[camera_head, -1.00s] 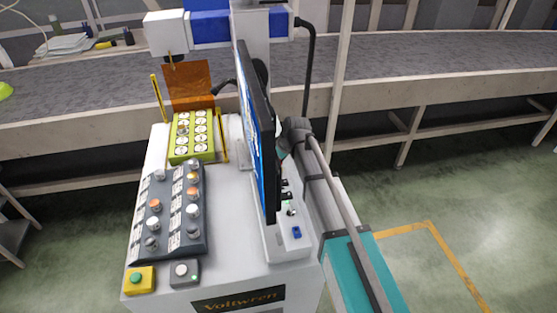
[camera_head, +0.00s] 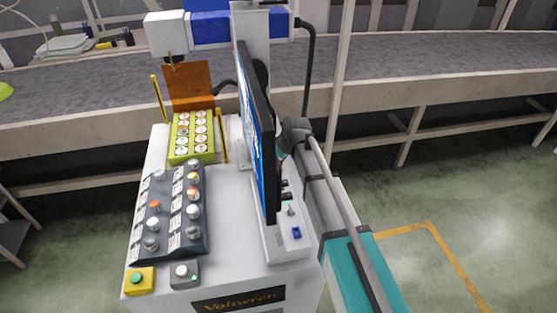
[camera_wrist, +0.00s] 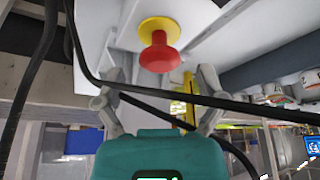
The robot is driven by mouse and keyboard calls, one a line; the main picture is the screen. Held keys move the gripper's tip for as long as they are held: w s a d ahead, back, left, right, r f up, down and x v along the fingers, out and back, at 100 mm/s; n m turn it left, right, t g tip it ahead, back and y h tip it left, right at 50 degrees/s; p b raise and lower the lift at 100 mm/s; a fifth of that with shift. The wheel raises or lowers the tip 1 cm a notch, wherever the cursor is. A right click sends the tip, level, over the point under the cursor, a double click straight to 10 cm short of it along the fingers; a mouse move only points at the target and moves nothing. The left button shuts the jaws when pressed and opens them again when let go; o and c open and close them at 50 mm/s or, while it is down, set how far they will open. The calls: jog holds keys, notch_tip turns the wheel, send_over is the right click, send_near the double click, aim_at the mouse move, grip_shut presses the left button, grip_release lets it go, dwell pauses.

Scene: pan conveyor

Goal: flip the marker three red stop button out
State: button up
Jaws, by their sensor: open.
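The red stop button (camera_wrist: 159,54) shows in the wrist view, a red mushroom head on a yellow round base (camera_wrist: 159,27) fixed to a white surface. My gripper (camera_wrist: 160,82) is open in the wrist view, with one finger on each side and below the button. The fingers appear apart from the red head. In the head view the marking machine's monitor (camera_head: 258,130) hides the stop button and my gripper; only part of my arm shows to the right of the monitor.
Dark cables (camera_wrist: 200,98) cross near my fingers. The machine carries a button panel (camera_head: 172,250), a yellow-green tray of round parts (camera_head: 178,158) and a green button on a yellow box (camera_head: 136,279). A grey conveyor (camera_head: 430,58) runs behind. Green floor lies open at the right.

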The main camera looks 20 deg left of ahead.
jog(key=shift+f, duration=0.15)
jog(key=shift+f+b, duration=0.75)
jog(key=shift+b, duration=0.1)
jog(key=p+v, duration=1.3)
jog(key=v, duration=0.1)
jog(key=s+d+f+m+b, duration=0.1)
jog(key=d+m, duration=0.1)
jog(key=d, duration=0.6)
jog(key=s+d+f+m+h+b, duration=0.1)
jog(key=s+d+f+m, duration=0.1)
jog(key=d, duration=0.6)
jog(key=s+d+f+m+h+b, duration=0.1)
jog(key=s+d+m, duration=0.1)
jog(key=d, duration=0.6)
jog(key=shift+d+f+m+g, duration=0.2)
jog(key=shift+m+g, duration=0.1)
jog(key=shift+m, duration=0.4)
jog(key=shift+s, duration=0.15)
jog(key=s+d+m+h, duration=0.1)
jog(key=s+d+m, duration=0.1)
jog(key=s+d, duration=0.2)
jog(key=s+d+m+g+h, duration=0.1)
jog(key=s+d+m, duration=0.2)
jog(key=d, duration=0.7)
jog(key=shift+s+m, duration=0.3)
jog(key=shift+s, duration=0.6)
